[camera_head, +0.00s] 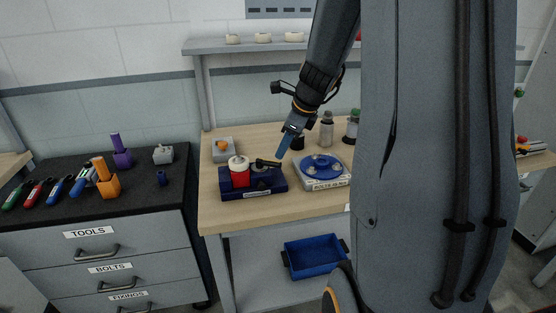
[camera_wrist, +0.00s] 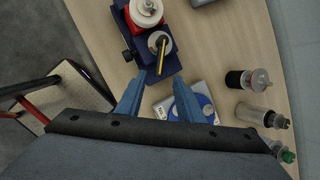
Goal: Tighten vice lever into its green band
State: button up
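The vice is a dark blue block (camera_head: 273,184) on the wooden bench, with a red and white part (camera_head: 239,172) on its left. A black lever (camera_head: 267,162) lies across a round grey piece on its right half. In the wrist view the vice base (camera_wrist: 125,28) is at the top, and the lever (camera_wrist: 161,44) shows as a dark bar with a yellowish edge on the round face. In the head view my gripper (camera_head: 281,155) is above the lever's right end.
A round blue fixture on a grey base (camera_head: 325,184) stands right of the vice. Several bottles (camera_head: 326,128) stand behind it. A grey box (camera_head: 223,150) sits at the back left. A tool cabinet (camera_head: 90,207) is left; a blue bin (camera_head: 315,256) hangs below the bench.

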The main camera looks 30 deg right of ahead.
aim_at(278, 163)
jog(key=x, duration=0.7)
jog(key=shift+f, duration=0.15)
grip_shut()
